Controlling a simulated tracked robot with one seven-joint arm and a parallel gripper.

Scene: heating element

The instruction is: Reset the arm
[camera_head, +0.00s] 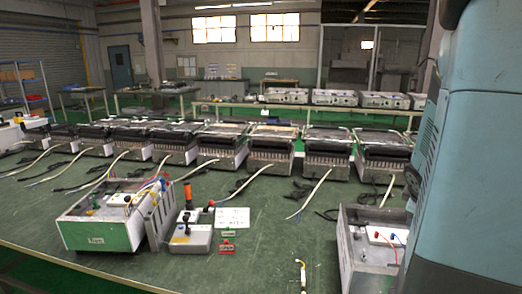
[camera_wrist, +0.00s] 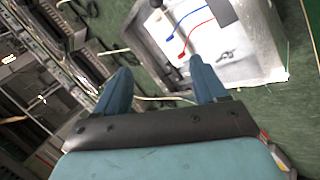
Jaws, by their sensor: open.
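My gripper (camera_wrist: 158,88) shows in the wrist view with its two blue fingers apart and nothing between them. It is tilted over the right side of the bench, close to a grey metal box (camera_wrist: 268,50) with a white panel and red and blue leads. The same box (camera_head: 352,262) stands at the right front of the green bench in the head view. My blue-grey arm fills the right edge of the head view and hides part of that box. The gripper itself is not visible in the head view.
A white-green box (camera_head: 98,235) with wires stands at the left front of the bench (camera_head: 275,262). Beside it are a grey meter unit (camera_head: 190,238), an orange-handled tool (camera_head: 188,194) and a white card (camera_head: 232,217). Heater units (camera_head: 272,148) line the back. The front middle is mostly clear.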

